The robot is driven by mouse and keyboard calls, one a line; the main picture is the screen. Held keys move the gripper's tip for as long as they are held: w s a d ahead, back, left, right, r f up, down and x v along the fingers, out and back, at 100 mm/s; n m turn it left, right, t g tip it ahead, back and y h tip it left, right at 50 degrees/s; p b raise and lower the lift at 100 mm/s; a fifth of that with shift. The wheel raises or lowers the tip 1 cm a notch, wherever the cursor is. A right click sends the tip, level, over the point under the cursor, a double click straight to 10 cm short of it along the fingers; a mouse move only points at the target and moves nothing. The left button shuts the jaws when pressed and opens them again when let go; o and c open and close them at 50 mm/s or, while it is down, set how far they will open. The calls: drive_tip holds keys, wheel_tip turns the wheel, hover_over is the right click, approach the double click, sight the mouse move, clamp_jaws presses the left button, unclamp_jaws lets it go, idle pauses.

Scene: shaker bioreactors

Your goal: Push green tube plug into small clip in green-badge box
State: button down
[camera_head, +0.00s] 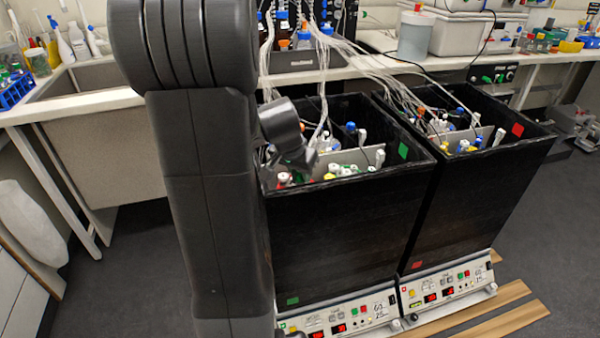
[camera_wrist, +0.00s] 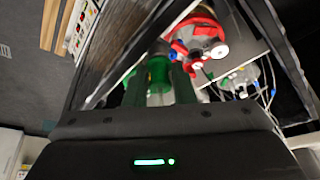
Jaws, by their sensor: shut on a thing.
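The green-badge box is the left black box (camera_head: 345,230), with a green square badge (camera_head: 403,150) near its top right corner. In the wrist view my gripper (camera_wrist: 159,90) is shut on the green tube plug (camera_wrist: 158,70), which sits between the two fingers. The plug is not clearly visible in the head view. I cannot make out the small clip in either view.
A red-capped vessel (camera_wrist: 198,38) is close beside the plug in the wrist view, with a pale-capped vessel (camera_wrist: 238,78) beyond. Tubes and cables crowd the box. A red-badge box (camera_head: 480,185) stands to the right. A bench (camera_head: 90,103) runs behind.

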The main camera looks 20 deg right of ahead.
drive_tip(key=shift+f, duration=0.25)
drive_tip(key=c, duration=1.1)
unclamp_jaws()
drive_tip(key=shift+c, duration=0.2)
drive_tip(key=p+v, duration=0.1)
drive_tip(key=v, duration=1.3)
